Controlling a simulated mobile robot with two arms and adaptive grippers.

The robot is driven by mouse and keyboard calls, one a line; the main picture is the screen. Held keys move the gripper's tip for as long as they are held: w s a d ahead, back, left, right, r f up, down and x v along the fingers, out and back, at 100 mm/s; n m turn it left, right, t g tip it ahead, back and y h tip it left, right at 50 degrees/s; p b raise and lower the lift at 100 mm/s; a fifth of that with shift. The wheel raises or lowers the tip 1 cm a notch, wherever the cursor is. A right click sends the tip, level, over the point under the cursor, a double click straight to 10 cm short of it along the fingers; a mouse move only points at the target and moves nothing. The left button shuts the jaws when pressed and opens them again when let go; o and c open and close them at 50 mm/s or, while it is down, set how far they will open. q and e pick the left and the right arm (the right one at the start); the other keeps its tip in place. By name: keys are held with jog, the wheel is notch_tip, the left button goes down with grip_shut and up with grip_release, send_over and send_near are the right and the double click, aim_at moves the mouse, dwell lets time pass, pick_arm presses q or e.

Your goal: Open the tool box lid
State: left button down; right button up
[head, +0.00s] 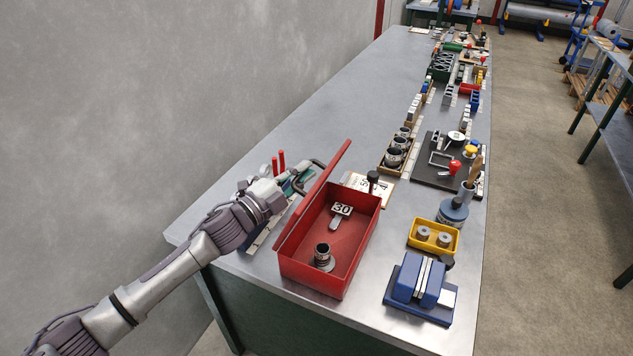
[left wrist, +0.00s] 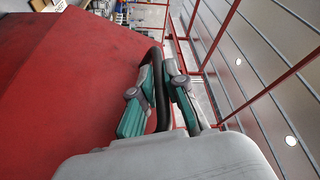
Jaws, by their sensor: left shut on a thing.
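The red tool box (head: 360,222) stands on the near part of the bench. Its lid (head: 331,168) is up, seen nearly edge-on along the left side of the box, so the inside shows. My left gripper (head: 298,178) is beside the outer face of the lid, shut on the dark lid handle (head: 319,163). In the left wrist view, my left gripper (left wrist: 160,92) has its teal-padded fingers on either side of the black handle (left wrist: 162,105), next to the red lid face (left wrist: 70,100). My right gripper is not in view.
Inside the box are a tag marked 30 (head: 341,210) and a dark cylindrical part (head: 323,256). Right of it are a blue vise (head: 420,285) and a yellow tray (head: 433,237). Red-handled tools (head: 278,162) stand behind my left gripper. A grey wall (head: 150,90) bounds the left.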

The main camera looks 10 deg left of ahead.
pick_arm(q)
jog(key=shift+w+a+f+b, duration=0.15)
jog(key=shift+w+a, duration=0.1)
jog(key=shift+a, duration=0.5)
jog(key=shift+w+a+f+b, duration=0.1)
jog(key=shift+w+a, duration=0.15)
jog(key=shift+a, duration=0.5)
jog(key=shift+w+a+f+b, duration=0.15)
jog(key=shift+w+a, duration=0.1)
jog(key=shift+a, duration=0.5)
jog(key=c, duration=1.5)
grip_release()
jog(key=v, duration=1.2)
jog(key=shift+f, duration=0.1)
